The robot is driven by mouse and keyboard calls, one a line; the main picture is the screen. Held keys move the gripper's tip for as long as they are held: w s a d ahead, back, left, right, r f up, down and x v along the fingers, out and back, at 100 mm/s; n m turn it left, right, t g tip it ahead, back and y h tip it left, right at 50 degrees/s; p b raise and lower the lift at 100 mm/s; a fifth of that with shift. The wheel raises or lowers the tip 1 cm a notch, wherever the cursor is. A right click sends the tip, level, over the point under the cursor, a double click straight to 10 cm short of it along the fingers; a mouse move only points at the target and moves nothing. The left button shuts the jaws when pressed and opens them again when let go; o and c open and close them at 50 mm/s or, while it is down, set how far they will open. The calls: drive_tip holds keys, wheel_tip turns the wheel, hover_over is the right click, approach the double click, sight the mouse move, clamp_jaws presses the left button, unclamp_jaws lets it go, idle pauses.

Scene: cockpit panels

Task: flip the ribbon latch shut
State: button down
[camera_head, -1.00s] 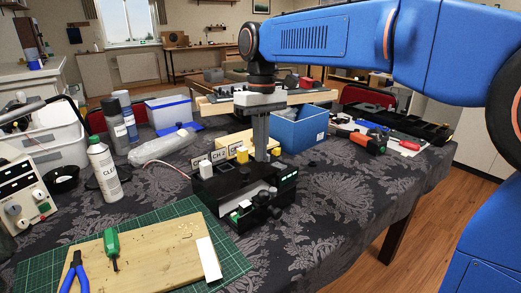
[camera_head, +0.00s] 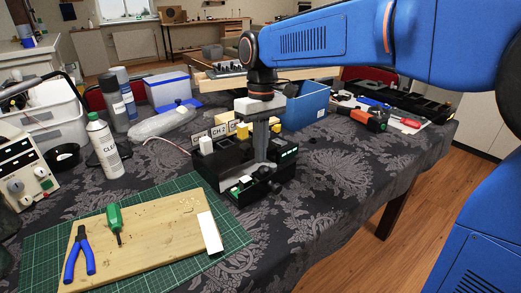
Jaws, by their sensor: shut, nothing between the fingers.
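The black cockpit device (camera_head: 212,172) stands on the patterned cloth in the middle of the table. It has a small white-and-green part (camera_head: 243,184) at its front, a white block at its left and lit green marks at its right. I cannot make out which part is the ribbon latch; it is too small or hidden behind my gripper. My gripper (camera_head: 260,160) points straight down with its grey fingers shut and empty. Its tips are over or at the device's middle, hiding part of it; I cannot tell if they touch.
A green mat with a wooden board (camera_head: 150,235), pliers and a screwdriver lies at the front left. A blue bin (camera_head: 305,107) is behind, with tools to the right. The cloth right of the device is clear.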

sight(266, 165)
drive_tip(key=shift+s, duration=0.1)
drive_tip(key=shift+s+d+t+y, duration=0.6)
drive_tip(key=shift+s+t+y, duration=0.15)
drive_tip(key=shift+t, duration=0.35)
drive_tip(key=shift+s+d+f+y, duration=0.25)
drive_tip(key=shift+s+d, duration=0.1)
drive_tip(key=shift+s, duration=0.05)
drive_tip(key=shift+r, duration=0.1)
drive_tip(key=s+d+v, duration=0.1)
drive_tip(key=v, duration=0.9)
drive_tip(key=s+d+f+m+t+h, duration=0.1)
drive_tip(key=s+d+f+m+t, duration=0.1)
drive_tip(key=s+d+f, duration=0.7)
drive_tip(key=s+d+f+m+t+h, duration=0.1)
drive_tip(key=s+d+f+m+t, duration=0.1)
drive_tip(key=s+d+f+m, duration=0.3)
drive_tip(key=s+d+f, duration=0.4)
drive_tip(key=d, duration=0.5)
drive_tip(key=shift+s+f+m, duration=0.2)
drive_tip(key=shift+f+m, duration=0.1)
